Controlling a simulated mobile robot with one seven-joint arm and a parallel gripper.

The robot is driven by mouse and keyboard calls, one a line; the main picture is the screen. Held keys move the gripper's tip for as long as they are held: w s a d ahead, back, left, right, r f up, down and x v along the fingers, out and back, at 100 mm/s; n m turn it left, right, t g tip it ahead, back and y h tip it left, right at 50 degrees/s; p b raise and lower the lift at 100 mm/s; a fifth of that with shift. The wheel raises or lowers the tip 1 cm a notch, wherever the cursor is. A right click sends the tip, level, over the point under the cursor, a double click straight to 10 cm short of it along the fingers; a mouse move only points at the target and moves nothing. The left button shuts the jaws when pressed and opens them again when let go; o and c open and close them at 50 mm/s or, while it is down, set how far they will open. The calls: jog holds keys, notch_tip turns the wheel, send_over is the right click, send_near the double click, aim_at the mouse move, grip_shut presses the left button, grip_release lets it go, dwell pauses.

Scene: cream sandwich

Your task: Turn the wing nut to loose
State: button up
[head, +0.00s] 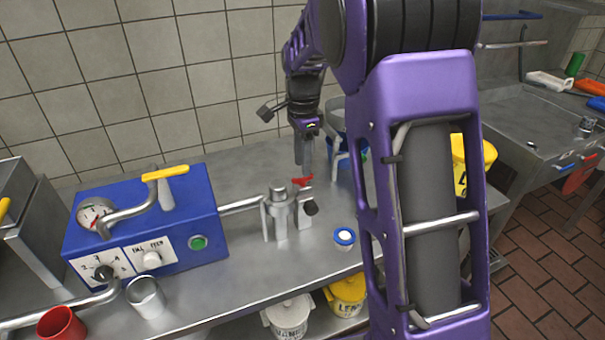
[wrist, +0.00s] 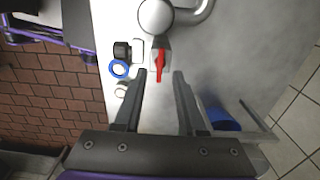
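The red wing nut (head: 302,181) is on the right side of the metal nozzle fitting (head: 279,205) at the end of the blue machine's pipe. In the wrist view the red wing nut (wrist: 160,64) points toward me, beside the round metal body (wrist: 156,16). My gripper (head: 304,165) hangs just above and behind the wing nut in the head view. In the wrist view my gripper (wrist: 160,76) is open, its two fingers on either side of the nut's near end, with nothing held. I cannot tell whether the fingers are at the nut's height.
The blue machine (head: 145,225) with a yellow-handled lever stands left on the steel counter (head: 235,280). A small blue-and-white jar (head: 344,238) is right of the fitting. A blue container (wrist: 222,118) with a metal frame is right in the wrist view. A tiled wall stands behind.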

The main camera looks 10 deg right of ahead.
aim_at(303, 180)
jog(key=shift+f, duration=1.5)
jog(key=shift+c, duration=0.2)
grip_shut()
